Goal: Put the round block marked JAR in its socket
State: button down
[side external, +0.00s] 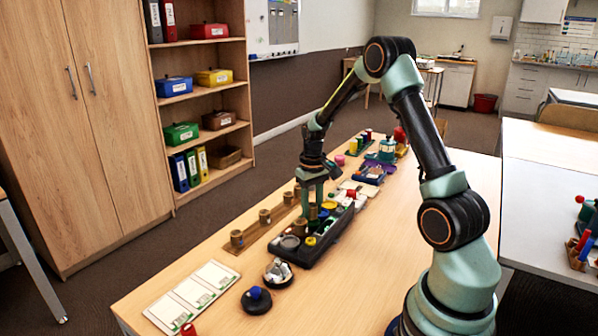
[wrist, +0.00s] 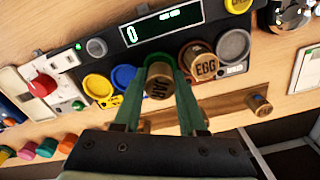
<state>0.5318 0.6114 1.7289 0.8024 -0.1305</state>
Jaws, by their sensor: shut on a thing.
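The round brown block marked JAR (wrist: 158,86) is between the two green fingers of my gripper (wrist: 160,108), which is shut on it. Its marked top faces the wrist camera. The black console (wrist: 88,55) carries round sockets: a yellow one (wrist: 97,87), a blue one (wrist: 124,75) and a grey one (wrist: 233,46). A block marked EGG (wrist: 203,65) is at the console between JAR and the grey socket. In the side view my gripper (side external: 312,207) is over the far edge of the console (side external: 318,252).
A wooden rail (side external: 255,229) with several round blocks runs behind the console; one block (wrist: 258,104) shows in the wrist view. A black round device with a blue knob (side external: 256,299) and a white card tray (side external: 193,297) stand at front.

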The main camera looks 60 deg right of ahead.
aim_at(312, 205)
jog(key=shift+f, duration=0.8)
jog(key=c, duration=0.8)
grip_release()
jog(key=shift+o, duration=0.2)
jog(key=shift+r, duration=0.1)
jog(key=shift+r, duration=5.45)
jog(key=shift+r, duration=3)
